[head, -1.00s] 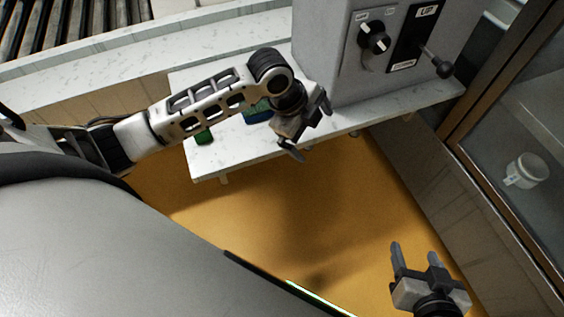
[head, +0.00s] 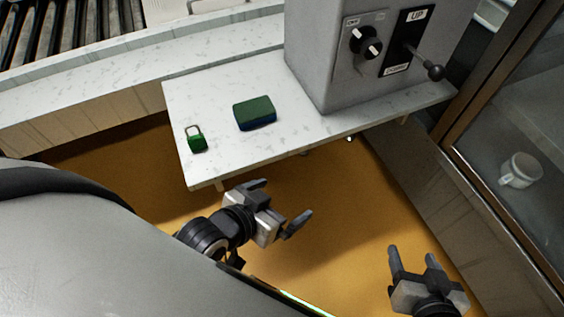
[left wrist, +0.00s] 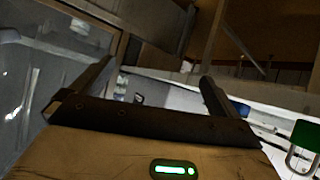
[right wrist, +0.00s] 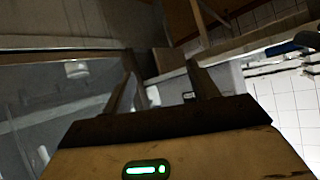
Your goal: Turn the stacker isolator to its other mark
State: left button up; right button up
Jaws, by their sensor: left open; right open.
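A grey box stands on the white marbled shelf. Its front carries a black rotary knob (head: 366,42) with white marks on it, on a light plate with small labels too small to read surely. The knob's white marks lie along a line from upper left to lower right. Beside it, a black plate marked UP holds a lever with a black ball end (head: 436,73). My left gripper (head: 282,203) is open and empty, below the shelf's front edge and well away from the knob. My right gripper (head: 412,253) is open and empty at the lower right, over the floor.
A green padlock (head: 198,142) and a green and blue sponge-like block (head: 255,112) lie on the shelf (head: 310,133). The padlock also shows in the left wrist view (left wrist: 305,134). A glass-fronted frame with a white mug (head: 520,170) behind it stands at right. Rollers are at upper left.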

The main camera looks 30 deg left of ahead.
aim_at(364, 41)
jog(key=u, duration=1.65)
jog(key=k, duration=0.35)
jog(key=z, duration=0.65)
